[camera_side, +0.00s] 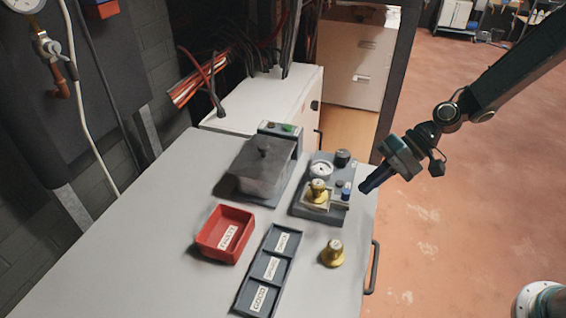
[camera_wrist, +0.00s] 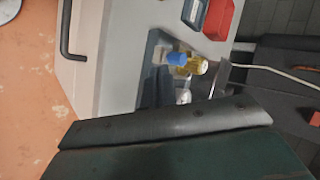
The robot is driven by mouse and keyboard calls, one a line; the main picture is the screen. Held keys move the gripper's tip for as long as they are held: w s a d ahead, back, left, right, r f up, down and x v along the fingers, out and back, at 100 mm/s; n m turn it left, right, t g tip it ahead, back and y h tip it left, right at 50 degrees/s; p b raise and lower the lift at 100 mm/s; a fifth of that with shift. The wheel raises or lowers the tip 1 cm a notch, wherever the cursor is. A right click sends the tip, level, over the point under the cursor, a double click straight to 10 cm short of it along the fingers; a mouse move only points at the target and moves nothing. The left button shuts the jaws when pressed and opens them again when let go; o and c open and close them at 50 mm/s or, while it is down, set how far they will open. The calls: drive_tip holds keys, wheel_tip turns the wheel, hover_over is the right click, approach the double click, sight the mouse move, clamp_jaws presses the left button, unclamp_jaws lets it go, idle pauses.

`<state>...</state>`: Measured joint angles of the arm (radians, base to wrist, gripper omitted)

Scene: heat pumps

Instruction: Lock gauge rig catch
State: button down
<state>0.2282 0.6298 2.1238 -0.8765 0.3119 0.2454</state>
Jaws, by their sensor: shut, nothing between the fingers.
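The gauge rig (camera_side: 302,208) is a grey block near the right edge of the bench. It carries a white round dial (camera_side: 321,169), a black knob (camera_side: 342,158) and a brass fitting (camera_side: 317,190) on a pale seat. A small blue part, perhaps the catch (camera_side: 346,192), stands beside the fitting; it also shows in the wrist view (camera_wrist: 176,58) next to the brass fitting (camera_wrist: 197,66). My gripper (camera_side: 364,189) is shut and empty, just right of the blue part and seemingly apart from it. Whether the catch is locked cannot be told.
A second brass fitting (camera_side: 332,254) stands loose on the bench (camera_side: 160,235). A red tray (camera_side: 210,243), a grey three-compartment labelled tray (camera_side: 253,270) and a lidded grey box (camera_side: 262,168) are left of the rig. A dark handle (camera_side: 374,266) juts from the bench's right side.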

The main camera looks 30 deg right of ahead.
sight(337, 197)
drive_tip(key=shift+w+a, duration=0.2)
drive_tip(key=shift+a, duration=0.7)
drive_tip(key=shift+w+a, duration=0.7)
drive_tip(key=shift+a, duration=0.35)
drive_tip(key=shift+d, duration=0.5)
drive_tip(key=d, duration=0.2)
drive_tip(key=s+d, duration=0.1)
drive_tip(key=d, duration=0.1)
drive_tip(key=shift+d+r, duration=0.2)
drive_tip(key=shift+d, duration=0.05)
drive_tip(key=v, duration=0.9)
drive_tip(key=shift+s+d+r, duration=0.15)
